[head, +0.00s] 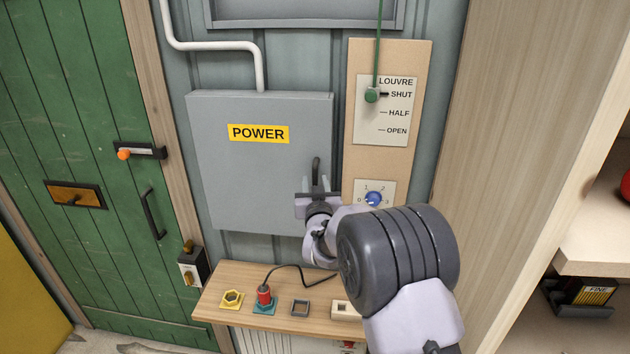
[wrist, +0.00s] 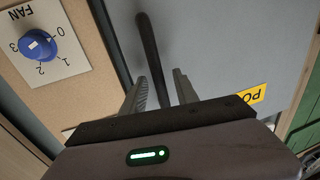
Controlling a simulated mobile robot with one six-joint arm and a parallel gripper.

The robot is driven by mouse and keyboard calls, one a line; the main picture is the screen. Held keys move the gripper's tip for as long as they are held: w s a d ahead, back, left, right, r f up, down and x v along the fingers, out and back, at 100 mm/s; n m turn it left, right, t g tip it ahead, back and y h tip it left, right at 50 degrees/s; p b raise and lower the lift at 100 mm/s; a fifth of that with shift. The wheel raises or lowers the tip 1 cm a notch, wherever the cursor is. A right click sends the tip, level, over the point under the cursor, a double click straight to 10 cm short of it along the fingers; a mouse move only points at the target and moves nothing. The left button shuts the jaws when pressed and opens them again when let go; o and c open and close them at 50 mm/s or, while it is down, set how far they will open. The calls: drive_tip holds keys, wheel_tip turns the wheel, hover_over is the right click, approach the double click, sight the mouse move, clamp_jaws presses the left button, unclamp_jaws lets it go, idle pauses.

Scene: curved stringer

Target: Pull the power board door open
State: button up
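The power board door (head: 250,170) is a grey panel with a yellow POWER label (head: 258,133). It looks shut, flat against the wall. Its dark upright handle (head: 316,169) is near the right edge. My gripper (head: 318,186) is at the lower part of the handle. In the wrist view the handle (wrist: 148,48) runs down between the two fingers of my gripper (wrist: 160,90), which stand apart. The handle's lower end passes close to the fingers; I cannot tell whether either finger touches it. The grey door (wrist: 215,45) fills the background there.
Right of the door is a board with the louvre cord knob (head: 371,95) and a blue fan dial (head: 373,199). Below is a wooden shelf (head: 240,315) with several sockets and a red plug (head: 264,295). A green door (head: 80,150) stands left.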

drive_tip(key=shift+w, duration=0.4)
clamp_jaws()
idle(1.2)
